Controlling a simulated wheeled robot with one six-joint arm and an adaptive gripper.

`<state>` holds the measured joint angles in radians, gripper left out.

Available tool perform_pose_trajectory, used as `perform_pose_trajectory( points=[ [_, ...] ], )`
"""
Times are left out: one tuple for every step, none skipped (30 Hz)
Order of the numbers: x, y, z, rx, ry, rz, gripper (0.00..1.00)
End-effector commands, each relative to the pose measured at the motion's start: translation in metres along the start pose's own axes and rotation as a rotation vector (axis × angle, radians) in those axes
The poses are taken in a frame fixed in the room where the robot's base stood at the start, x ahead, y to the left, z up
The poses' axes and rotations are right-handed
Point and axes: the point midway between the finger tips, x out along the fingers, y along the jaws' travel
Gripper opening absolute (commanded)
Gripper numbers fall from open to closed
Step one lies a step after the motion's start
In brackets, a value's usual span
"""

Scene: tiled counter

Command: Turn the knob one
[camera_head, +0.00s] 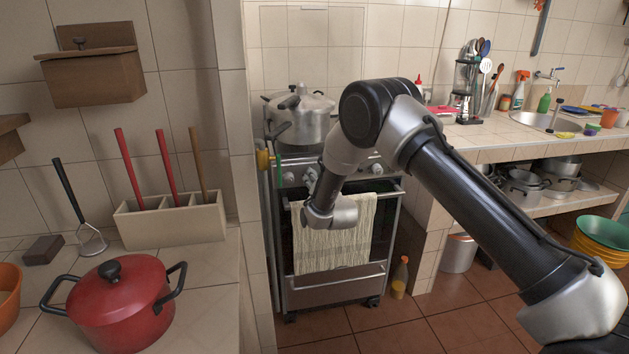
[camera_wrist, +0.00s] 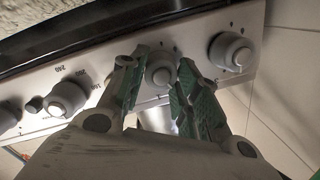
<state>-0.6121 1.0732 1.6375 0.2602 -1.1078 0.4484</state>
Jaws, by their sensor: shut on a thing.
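The stove (camera_head: 335,282) stands in the middle of the head view, with a row of round grey knobs on its front panel. In the wrist view a round knob (camera_wrist: 160,72) sits between the two green-padded fingers of my gripper (camera_wrist: 162,62). My gripper is shut on that knob, one finger on each side. Another knob (camera_wrist: 230,52) is to the right, and one beside printed temperature numbers (camera_wrist: 66,98) is to the left. A further knob (camera_wrist: 7,117) is at the left edge. In the head view my wrist hides the fingers and part of the panel.
A cream towel (camera_head: 342,240) hangs on the oven door below my wrist. A pressure cooker (camera_head: 297,117) stands on the stove. A red pot (camera_head: 120,305) and a utensil box (camera_head: 172,224) are on the left tiled counter. A bottle (camera_head: 399,279) stands on the floor to the right.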

Motion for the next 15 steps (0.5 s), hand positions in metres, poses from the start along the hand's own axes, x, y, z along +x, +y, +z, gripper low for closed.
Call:
perform_pose_trajectory(
  points=[
    [-0.0001,0.0003,-0.0004,-0.042,-0.002,0.005,0.08],
    [-0.0001,0.0003,-0.0004,-0.070,-0.004,0.008,0.08],
    [-0.0002,0.0003,-0.0003,-0.108,-0.007,0.012,0.08],
    [-0.0001,0.0002,-0.0003,-0.136,-0.009,0.014,0.08],
    [-0.0001,0.0000,-0.0003,-0.165,-0.011,0.017,0.08],
    [-0.0001,-0.0002,-0.0004,-0.203,-0.013,0.020,0.08],
    [-0.0001,-0.0004,-0.0006,-0.231,-0.014,0.022,0.08],
    [-0.0001,-0.0005,-0.0007,-0.260,-0.015,0.025,0.08],
    [-0.0001,-0.0005,-0.0008,-0.298,-0.018,0.029,0.08],
    [-0.0001,-0.0005,-0.0008,-0.326,-0.020,0.032,0.08],
    [-0.0001,-0.0006,-0.0008,-0.354,-0.022,0.034,0.08],
    [0.0000,-0.0009,-0.0008,-0.391,-0.024,0.038,0.08],
    [0.0000,-0.0011,-0.0008,-0.420,-0.026,0.040,0.08],
    [0.0000,-0.0012,-0.0009,-0.448,-0.027,0.042,0.08],
    [0.0000,-0.0014,-0.0009,-0.485,-0.029,0.046,0.08]
  ],
)
